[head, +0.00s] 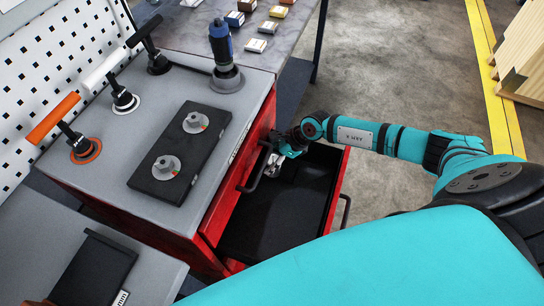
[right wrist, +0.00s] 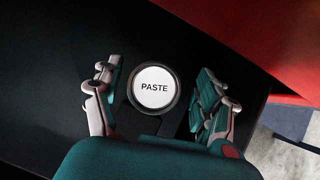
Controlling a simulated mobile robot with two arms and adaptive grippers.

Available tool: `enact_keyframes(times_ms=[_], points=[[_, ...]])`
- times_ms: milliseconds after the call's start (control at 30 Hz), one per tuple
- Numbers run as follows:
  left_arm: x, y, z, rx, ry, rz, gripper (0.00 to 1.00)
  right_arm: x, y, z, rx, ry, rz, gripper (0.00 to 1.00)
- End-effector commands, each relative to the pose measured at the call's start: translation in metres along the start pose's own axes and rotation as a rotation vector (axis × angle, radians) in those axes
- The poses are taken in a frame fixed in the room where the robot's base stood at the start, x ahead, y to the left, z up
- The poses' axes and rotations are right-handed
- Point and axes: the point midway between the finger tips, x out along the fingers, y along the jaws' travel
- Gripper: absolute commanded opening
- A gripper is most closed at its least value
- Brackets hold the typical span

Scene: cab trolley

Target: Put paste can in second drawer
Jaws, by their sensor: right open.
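The paste can (right wrist: 154,88), with a round white lid reading PASTE and a dark rim, shows from above in the right wrist view. My right gripper (right wrist: 159,92) is open, with one finger on each side of the can and visible gaps between. In the head view, my right gripper (head: 280,161) is inside the open red drawer (head: 262,228), near its far end. This drawer has a black floor and sits below another drawer front with a black handle (head: 255,168). The can is not clearly visible in the head view.
The red cabinet's grey top (head: 125,193) holds a black tray (head: 160,178) with two round discs, and several upright tools including a blue-handled one (head: 220,48). A grey table (head: 185,30) with small boxes stands behind.

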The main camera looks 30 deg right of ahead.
Motion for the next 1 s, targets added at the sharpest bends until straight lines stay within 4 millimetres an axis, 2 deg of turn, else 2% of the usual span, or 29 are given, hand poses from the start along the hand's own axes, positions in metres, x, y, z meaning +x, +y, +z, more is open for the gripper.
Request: enact_keyframes(times_ms=[133, 267, 700, 833, 1000], points=[[-0.004, 0.0, -0.001, 0.0, 0.0, 0.0, 0.0, -0.004, 0.0, 0.002, 0.0, 0.0, -0.001, 0.74], [-0.015, 0.0, -0.001, -0.001, 0.0, 0.0, 0.0, -0.017, -0.001, 0.009, -0.001, 0.001, -0.002, 0.74], [-0.01, -0.001, 0.0, -0.001, -0.002, -0.001, 0.0, -0.107, 0.0, 0.005, -0.002, 0.003, -0.001, 0.74], [-0.009, -0.001, 0.0, -0.001, -0.002, -0.001, 0.0, -0.122, 0.0, 0.006, -0.001, 0.001, -0.001, 0.74], [-0.009, -0.001, 0.001, -0.001, -0.003, -0.001, 0.0, -0.13, 0.0, 0.006, -0.001, 0.0, 0.0, 0.74]])
